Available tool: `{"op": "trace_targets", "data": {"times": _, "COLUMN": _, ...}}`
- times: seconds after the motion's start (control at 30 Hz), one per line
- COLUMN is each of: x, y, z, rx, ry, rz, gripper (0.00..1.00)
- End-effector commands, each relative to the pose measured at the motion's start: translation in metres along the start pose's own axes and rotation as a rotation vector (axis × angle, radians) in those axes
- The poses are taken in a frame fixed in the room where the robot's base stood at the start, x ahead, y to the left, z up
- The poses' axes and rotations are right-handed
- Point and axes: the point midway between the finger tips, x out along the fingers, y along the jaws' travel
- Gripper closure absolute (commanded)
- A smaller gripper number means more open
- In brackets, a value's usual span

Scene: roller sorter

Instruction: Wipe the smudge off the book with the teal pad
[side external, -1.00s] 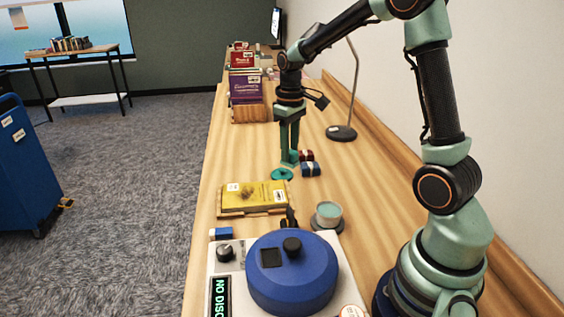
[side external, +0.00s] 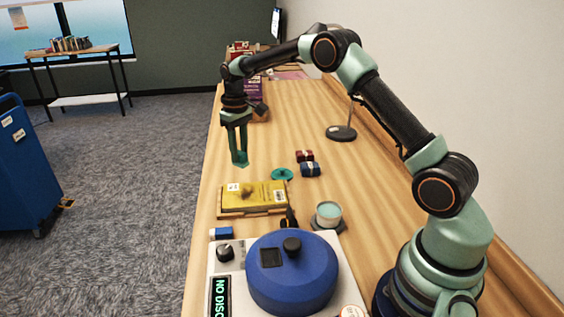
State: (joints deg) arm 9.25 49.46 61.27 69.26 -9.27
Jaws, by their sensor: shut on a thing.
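The yellow book (side external: 262,200) lies flat on a wooden stand (side external: 232,213) in the middle of the bench. A dark smudge (side external: 247,191) shows on its cover, left of centre. My gripper (side external: 239,161) is above and just beyond the book's far edge, toward the left, with its fingers pointing down. It is shut on the teal pad (side external: 240,160), which is small and hard to tell from the green fingers. The pad looks apart from the book.
A round tin (side external: 328,214) stands right of the book. A blue-lidded machine (side external: 292,275) fills the near end. A lamp base (side external: 341,132) stands behind.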

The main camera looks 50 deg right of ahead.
Motion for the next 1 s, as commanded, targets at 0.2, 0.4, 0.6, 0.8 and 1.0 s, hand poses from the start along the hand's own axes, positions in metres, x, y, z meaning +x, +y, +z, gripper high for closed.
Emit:
{"op": "trace_targets", "data": {"times": 0.2, "x": 0.020, "y": 0.000, "z": 0.001, "rx": 0.000, "ry": -0.003, "rz": -0.001, "gripper": 1.00}}
{"op": "trace_targets", "data": {"times": 0.4, "x": 0.038, "y": 0.000, "z": 0.001, "rx": 0.000, "ry": -0.002, "rz": 0.000, "gripper": 1.00}}
{"op": "trace_targets", "data": {"times": 0.6, "x": 0.056, "y": 0.000, "z": 0.001, "rx": 0.000, "ry": -0.002, "rz": 0.000, "gripper": 1.00}}
{"op": "trace_targets", "data": {"times": 0.8, "x": 0.072, "y": -0.005, "z": 0.005, "rx": -0.001, "ry": -0.001, "rz": 0.000, "gripper": 1.00}}
{"op": "trace_targets", "data": {"times": 1.0, "x": 0.073, "y": -0.018, "z": 0.019, "rx": -0.002, "ry": -0.003, "rz": 0.000, "gripper": 1.00}}
